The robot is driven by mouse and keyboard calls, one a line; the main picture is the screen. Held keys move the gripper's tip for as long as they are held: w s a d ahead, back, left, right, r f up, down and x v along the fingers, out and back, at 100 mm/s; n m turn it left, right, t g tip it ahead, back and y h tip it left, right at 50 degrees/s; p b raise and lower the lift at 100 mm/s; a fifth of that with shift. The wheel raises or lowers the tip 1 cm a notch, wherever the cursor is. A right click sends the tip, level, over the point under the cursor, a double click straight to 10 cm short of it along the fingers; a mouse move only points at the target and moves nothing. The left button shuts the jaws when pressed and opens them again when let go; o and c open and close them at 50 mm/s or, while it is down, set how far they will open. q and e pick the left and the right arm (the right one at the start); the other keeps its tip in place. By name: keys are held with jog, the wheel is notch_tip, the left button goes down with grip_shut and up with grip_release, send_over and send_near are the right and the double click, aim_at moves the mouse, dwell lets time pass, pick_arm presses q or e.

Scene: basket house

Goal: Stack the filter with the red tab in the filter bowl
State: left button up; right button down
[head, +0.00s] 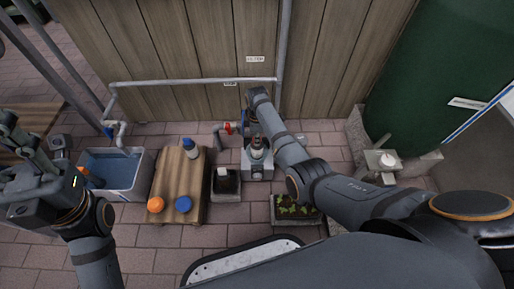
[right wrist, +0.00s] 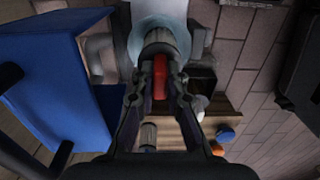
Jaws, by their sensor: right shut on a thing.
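My right gripper (right wrist: 160,88) is shut on a red tab (right wrist: 160,72) in the right wrist view. The tab joins a grey cylindrical filter (right wrist: 160,38), which shows against a pale, translucent round bowl (right wrist: 142,32). I cannot tell how deep the filter sits in it. In the head view the right gripper (head: 256,128) points down over a grey stand (head: 260,172) by the wall, with a pale cylinder (head: 257,152) below its fingers; the contact is too small to make out. My left gripper (head: 22,145) is at the far left, away from these; its opening is unclear.
A wooden bench (head: 180,182) left of the stand bears a blue-topped white cylinder (head: 191,148), an orange round piece (head: 156,204) and a blue one (head: 183,205). A water tub (head: 140,180), a dark box (head: 225,184) and a planter (head: 297,214) stand nearby. A pipe (head: 190,81) runs along the wall.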

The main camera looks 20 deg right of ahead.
aim_at(256, 153)
notch_tip(256, 153, down, 4)
jog(key=b, duration=0.2)
jog(key=shift+r+b, duration=0.15)
jog(key=shift+b, duration=0.25)
jog(key=shift+r, duration=0.1)
jog(key=shift+f, duration=0.2)
jog(key=c, duration=1.4)
grip_release()
jog(key=shift+f, duration=0.1)
